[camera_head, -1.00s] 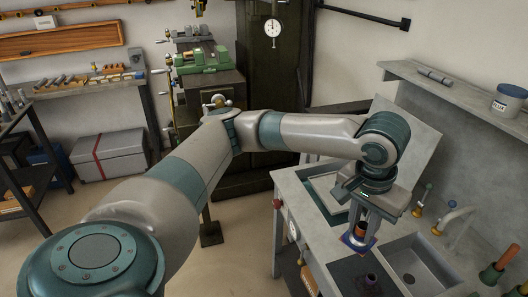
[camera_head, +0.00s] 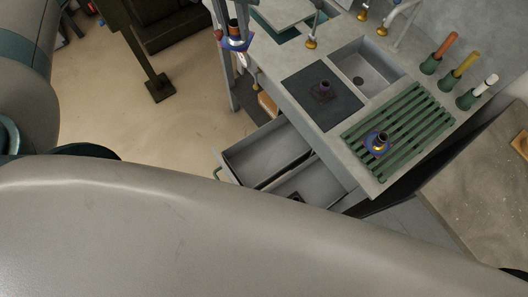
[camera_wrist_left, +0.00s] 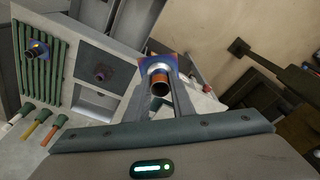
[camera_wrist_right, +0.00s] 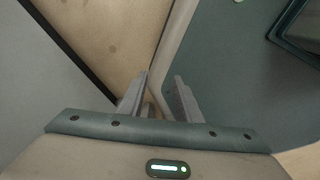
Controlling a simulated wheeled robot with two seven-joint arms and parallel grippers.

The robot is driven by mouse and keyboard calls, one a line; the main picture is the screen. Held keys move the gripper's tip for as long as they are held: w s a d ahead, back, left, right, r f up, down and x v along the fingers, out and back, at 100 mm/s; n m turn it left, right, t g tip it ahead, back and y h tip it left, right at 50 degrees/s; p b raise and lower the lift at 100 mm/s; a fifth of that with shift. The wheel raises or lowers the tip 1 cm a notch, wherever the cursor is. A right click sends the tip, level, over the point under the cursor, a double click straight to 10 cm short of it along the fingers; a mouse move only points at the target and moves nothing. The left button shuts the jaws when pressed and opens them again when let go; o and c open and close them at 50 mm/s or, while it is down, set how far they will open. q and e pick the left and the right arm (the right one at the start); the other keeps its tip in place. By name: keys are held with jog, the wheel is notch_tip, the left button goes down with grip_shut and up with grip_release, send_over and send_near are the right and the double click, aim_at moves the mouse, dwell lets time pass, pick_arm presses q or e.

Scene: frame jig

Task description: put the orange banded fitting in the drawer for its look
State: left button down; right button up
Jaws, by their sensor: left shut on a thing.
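My left gripper (camera_head: 235,22) is shut on the orange banded fitting (camera_head: 236,43), a tube with an orange band and a square blue-purple flange. In the left wrist view the fitting (camera_wrist_left: 160,82) sits between the fingertips, in the air. In the head view it shows just off the counter's front edge, at upper left. An open grey drawer (camera_head: 262,152) with a green handle stands below the counter, with another grey compartment (camera_head: 312,180) beside it holding something dark. My right gripper (camera_wrist_right: 161,92) is empty, its fingers apart, in the right wrist view; the head view does not show it.
A dark fitting (camera_head: 323,88) stands on a black mat (camera_head: 305,103) on the counter. Another with a blue flange (camera_head: 378,143) stands on a green slatted rack (camera_head: 412,118). A sink (camera_head: 372,66), taps and several coloured-handled tools (camera_head: 440,52) are beyond. My arm hides the foreground.

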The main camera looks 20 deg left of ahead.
jog(key=shift+d, duration=0.1)
